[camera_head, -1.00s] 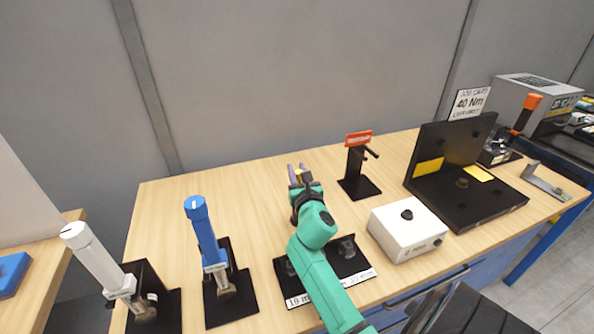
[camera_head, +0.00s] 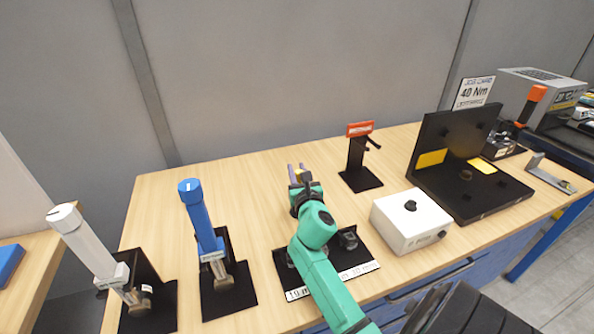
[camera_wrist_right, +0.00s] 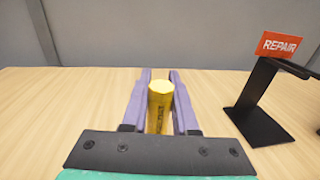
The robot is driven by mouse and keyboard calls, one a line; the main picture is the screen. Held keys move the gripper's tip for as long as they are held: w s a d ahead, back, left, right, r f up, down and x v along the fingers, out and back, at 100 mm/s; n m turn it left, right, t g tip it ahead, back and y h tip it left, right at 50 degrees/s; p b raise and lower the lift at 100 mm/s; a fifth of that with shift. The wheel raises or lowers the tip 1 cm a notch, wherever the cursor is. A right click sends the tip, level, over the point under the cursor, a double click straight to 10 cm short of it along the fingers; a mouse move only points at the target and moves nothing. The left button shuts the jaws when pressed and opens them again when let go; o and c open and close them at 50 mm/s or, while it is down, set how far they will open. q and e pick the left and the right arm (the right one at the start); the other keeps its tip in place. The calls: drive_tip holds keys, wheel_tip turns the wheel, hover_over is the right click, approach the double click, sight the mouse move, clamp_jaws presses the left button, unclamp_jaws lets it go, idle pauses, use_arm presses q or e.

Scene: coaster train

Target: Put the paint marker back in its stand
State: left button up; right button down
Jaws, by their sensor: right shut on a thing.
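The paint marker, a yellow cylinder (camera_wrist_right: 159,106), stands roughly upright between the purple fingers of my right gripper (camera_wrist_right: 159,80). The fingers are shut on it. In the head view the right gripper (camera_head: 298,173) is over the middle of the wooden table, with a little yellow showing between its fingers. A black stand (camera_head: 358,166) with a red sign reading REPAIR is right of the gripper, apart from it; it also shows in the wrist view (camera_wrist_right: 262,103). I cannot tell which stand belongs to the marker. My left gripper is not in view.
A blue-handled tool (camera_head: 199,222) and a white-handled tool (camera_head: 88,246) lean in black holders at left. A labelled black base (camera_head: 360,259) lies partly under my right arm. A white box (camera_head: 412,232) and black fixture (camera_head: 481,204) are at right. The table's back middle is clear.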

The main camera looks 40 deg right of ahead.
drive_tip(key=shift+f, duration=0.3)
drive_tip(key=shift+r, duration=0.1)
drive_tip(key=c, duration=0.6)
unclamp_jaws()
drive_tip(key=shift+s, duration=0.1)
